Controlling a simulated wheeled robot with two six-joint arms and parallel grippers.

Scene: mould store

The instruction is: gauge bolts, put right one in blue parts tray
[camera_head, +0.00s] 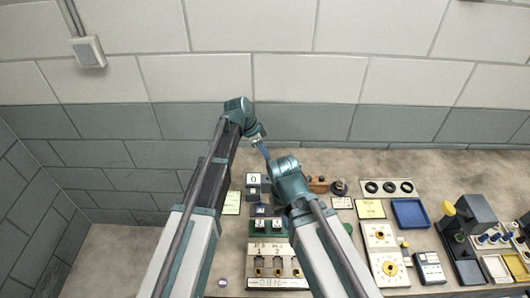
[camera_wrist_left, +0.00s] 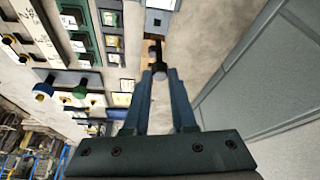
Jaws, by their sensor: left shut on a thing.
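My left gripper (camera_head: 263,150) is the higher one, raised above the back of the bench. In the left wrist view its two blue fingers are shut on a dark bolt (camera_wrist_left: 159,66) with a grey round end. In the head view this bolt is not clearly visible. My right arm's wrist is lower and to the right, and its fingers are hidden beneath it. The blue parts tray (camera_head: 410,213) lies flat at the back right of the bench and looks empty.
A grey block with a "0" label (camera_head: 253,180) stands left of my right wrist. A white board with three black rings (camera_head: 388,187) is behind the blue tray. Dial panels (camera_head: 380,240) and a dark machine (camera_head: 465,235) are at the right. The wall is close behind.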

